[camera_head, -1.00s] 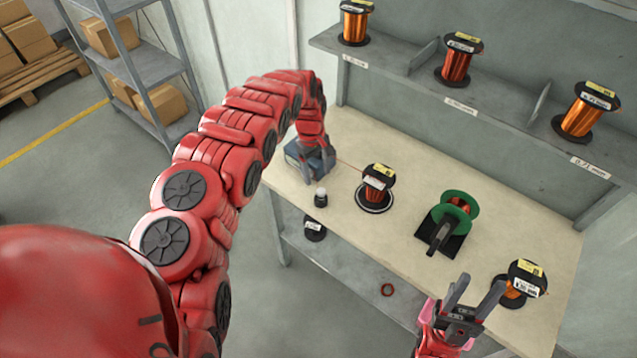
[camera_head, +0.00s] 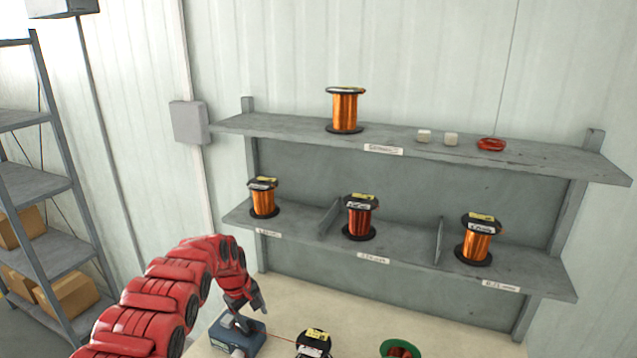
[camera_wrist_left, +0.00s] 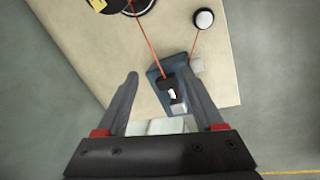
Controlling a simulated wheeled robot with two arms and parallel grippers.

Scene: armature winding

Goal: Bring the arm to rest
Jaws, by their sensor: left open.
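My left gripper (camera_head: 256,301) hangs at the left end of the workbench (camera_head: 285,300), just above a blue box-shaped device (camera_head: 240,338). In the left wrist view the gripper (camera_wrist_left: 162,75) is open, with nothing held between its fingers. The blue device (camera_wrist_left: 160,77) lies beyond and between the fingers, with a dark and light fitting on it. A thin copper wire (camera_wrist_left: 148,38) runs from a spool (camera_wrist_left: 128,4) to the device. My right gripper is outside both current views.
Wire spools stand on the two-tier wall shelf (camera_head: 300,222) behind the bench. Another spool (camera_head: 313,342) and a green winder (camera_head: 400,348) show at the bottom edge. A grey rack (camera_head: 45,205) is at left.

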